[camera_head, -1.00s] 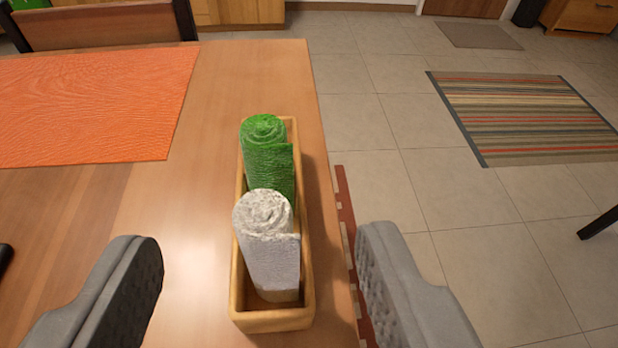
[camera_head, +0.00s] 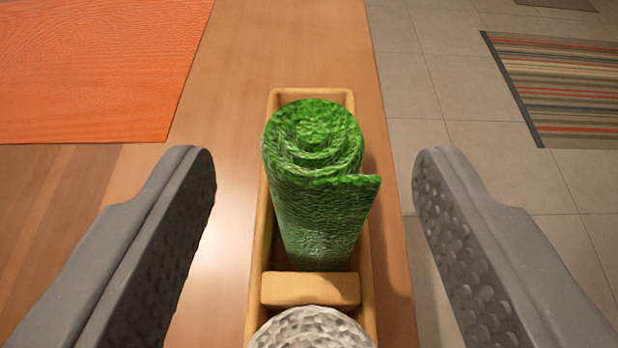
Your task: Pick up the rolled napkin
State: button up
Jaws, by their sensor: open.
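A rolled green napkin (camera_head: 318,215) stands upright in the far compartment of a narrow wooden box (camera_head: 264,235). A rolled white napkin (camera_head: 311,332) is in the near compartment, and only its top shows at the bottom edge of the view. My gripper (camera_head: 313,165) is open and empty. Its two grey fingers are wide apart, one to the left and one to the right of the green napkin, with clear gaps on both sides. Neither finger appears to touch the napkin or the box.
The box stands on a wooden table (camera_head: 240,60) close to its right edge. An orange placemat (camera_head: 95,65) lies on the table at the far left. Beyond the right edge is tiled floor (camera_head: 440,80) with a striped rug (camera_head: 570,90).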

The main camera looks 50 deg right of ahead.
jog(key=shift+x, duration=0.8)
grip_shut()
jog(key=shift+r, duration=0.15)
